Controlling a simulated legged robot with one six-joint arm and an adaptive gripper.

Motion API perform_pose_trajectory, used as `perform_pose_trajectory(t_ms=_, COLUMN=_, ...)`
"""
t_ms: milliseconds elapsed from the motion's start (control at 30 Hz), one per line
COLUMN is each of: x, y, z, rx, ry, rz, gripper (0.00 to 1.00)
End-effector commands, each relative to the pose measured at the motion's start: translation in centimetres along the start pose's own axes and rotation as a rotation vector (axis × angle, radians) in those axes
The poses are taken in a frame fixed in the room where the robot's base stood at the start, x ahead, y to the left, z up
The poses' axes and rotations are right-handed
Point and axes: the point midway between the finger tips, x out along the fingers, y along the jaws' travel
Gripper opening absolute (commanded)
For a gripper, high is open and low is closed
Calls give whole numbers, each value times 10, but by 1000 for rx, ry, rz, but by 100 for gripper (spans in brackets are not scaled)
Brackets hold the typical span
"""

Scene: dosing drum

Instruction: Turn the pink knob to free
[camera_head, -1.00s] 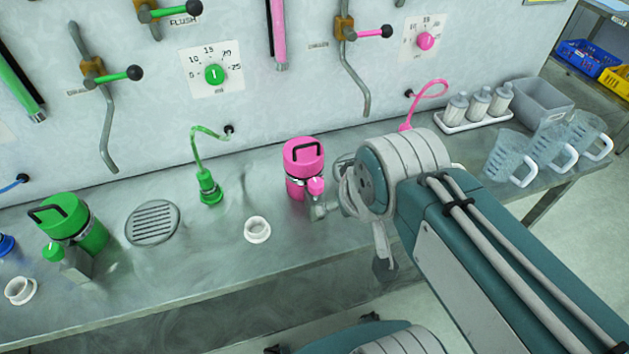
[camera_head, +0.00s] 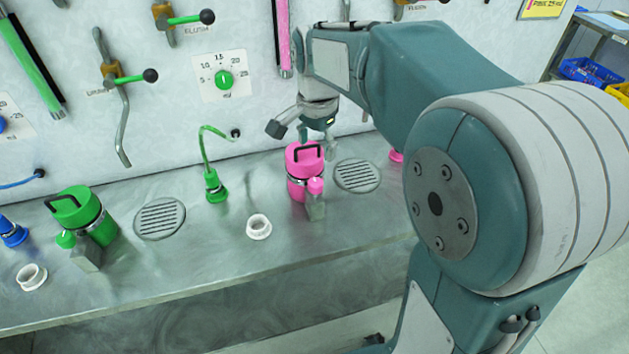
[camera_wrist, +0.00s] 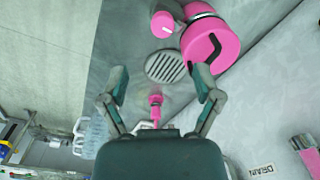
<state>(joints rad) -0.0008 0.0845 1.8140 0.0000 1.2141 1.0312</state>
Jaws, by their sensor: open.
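A pink canister (camera_head: 304,165) with a black handle stands on the steel bench. A small pink knob (camera_head: 315,186) with a white mark sits on a grey block at its front right. In the wrist view the knob (camera_wrist: 162,24) is at the top, beside the pink canister (camera_wrist: 212,40). My gripper (camera_head: 302,136) is above and behind the canister, close to the wall panel. The knob is well beyond the fingertips. A pink dial seen earlier on the panel is hidden behind my arm.
A round drain grate (camera_head: 357,176) lies right of the canister, and a white ring (camera_head: 258,227) lies to its left. A pink hose fitting (camera_wrist: 156,104) shows near my fingers. A green canister (camera_head: 85,214) stands far left. The bench front is clear.

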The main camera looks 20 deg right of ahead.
Motion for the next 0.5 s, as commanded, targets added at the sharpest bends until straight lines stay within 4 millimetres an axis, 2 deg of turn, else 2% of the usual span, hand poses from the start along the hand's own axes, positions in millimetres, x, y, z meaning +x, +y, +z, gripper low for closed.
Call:
perform_pose_trajectory(t_ms=100, x=7, y=-10, z=-6, rx=57, ry=-13, rz=23, gripper=82)
perform_pose_trajectory(t_ms=267, x=16, y=-11, z=-6, rx=72, ry=-16, rz=28, gripper=82)
perform_pose_trajectory(t_ms=500, x=57, y=-9, z=-5, rx=70, ry=-17, rz=30, gripper=82)
